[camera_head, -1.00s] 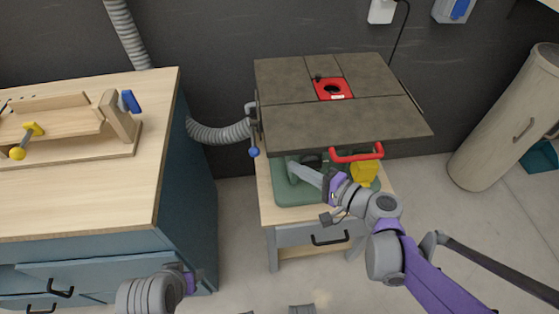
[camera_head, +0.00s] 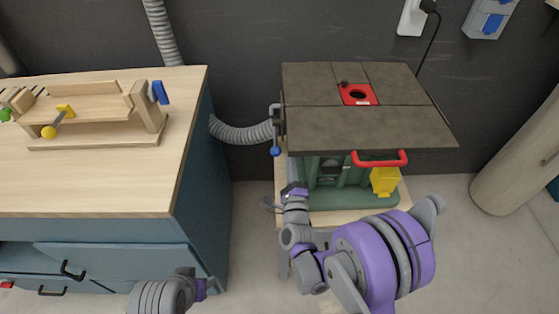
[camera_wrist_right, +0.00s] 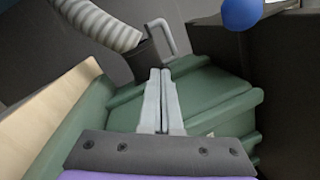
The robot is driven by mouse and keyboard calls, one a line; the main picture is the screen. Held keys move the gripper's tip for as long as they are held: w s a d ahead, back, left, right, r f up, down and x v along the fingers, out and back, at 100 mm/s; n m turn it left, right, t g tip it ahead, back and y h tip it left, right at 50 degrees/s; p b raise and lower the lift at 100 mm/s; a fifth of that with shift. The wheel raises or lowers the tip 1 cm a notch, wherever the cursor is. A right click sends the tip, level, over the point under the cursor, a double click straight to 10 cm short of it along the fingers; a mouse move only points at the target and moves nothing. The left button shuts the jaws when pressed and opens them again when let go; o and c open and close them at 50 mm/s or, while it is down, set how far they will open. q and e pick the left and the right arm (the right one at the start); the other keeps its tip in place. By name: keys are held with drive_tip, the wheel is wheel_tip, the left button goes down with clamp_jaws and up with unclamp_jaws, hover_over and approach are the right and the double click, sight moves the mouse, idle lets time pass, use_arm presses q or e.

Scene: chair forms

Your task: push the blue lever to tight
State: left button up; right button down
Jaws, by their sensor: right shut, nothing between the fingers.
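The blue lever's ball knob (camera_head: 276,151) hangs at the left side of the dark-topped machine table (camera_head: 365,125), just below the tabletop edge. In the right wrist view the blue knob (camera_wrist_right: 241,13) is at the top, right of the fingers. My right gripper (camera_head: 267,203) is below the knob, in front of the green machine body, and apart from it. Its two grey fingers (camera_wrist_right: 161,75) are shut together with nothing between them. My left gripper (camera_head: 190,283) is at the lower edge, by the workbench; its fingers cannot be made out.
A grey hose (camera_head: 240,132) runs to the machine's left side; it also shows near the fingers in the wrist view (camera_wrist_right: 98,22). A workbench (camera_head: 90,185) with wooden parts stands at left. A red handle (camera_head: 380,159) and yellow part (camera_head: 384,180) are on the machine's front.

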sight(276, 138)
use_arm(q)
drive_tip(key=shift+s+f, duration=0.4)
drive_tip(key=shift+s, duration=0.1)
use_arm(e)
drive_tip(key=s+a+f+m+t+h, duration=0.3)
drive_tip(key=s+m+t+h, duration=0.2)
drive_tip(key=s+m, duration=0.3)
drive_tip(key=m, duration=0.3)
use_arm(q)
wheel_tip(276, 138, up, 2)
drive_tip(key=shift+r+p, duration=0.2)
drive_tip(key=shift+p, duration=0.55)
use_arm(e)
drive_tip(key=w+r, duration=0.5)
drive_tip(key=r, duration=0.3)
drive_tip(key=shift+a, duration=0.15)
use_arm(q)
drive_tip(key=shift+s+r, duration=0.1)
drive_tip(key=shift+r, duration=0.05)
use_arm(e)
drive_tip(key=shift+s, duration=0.1)
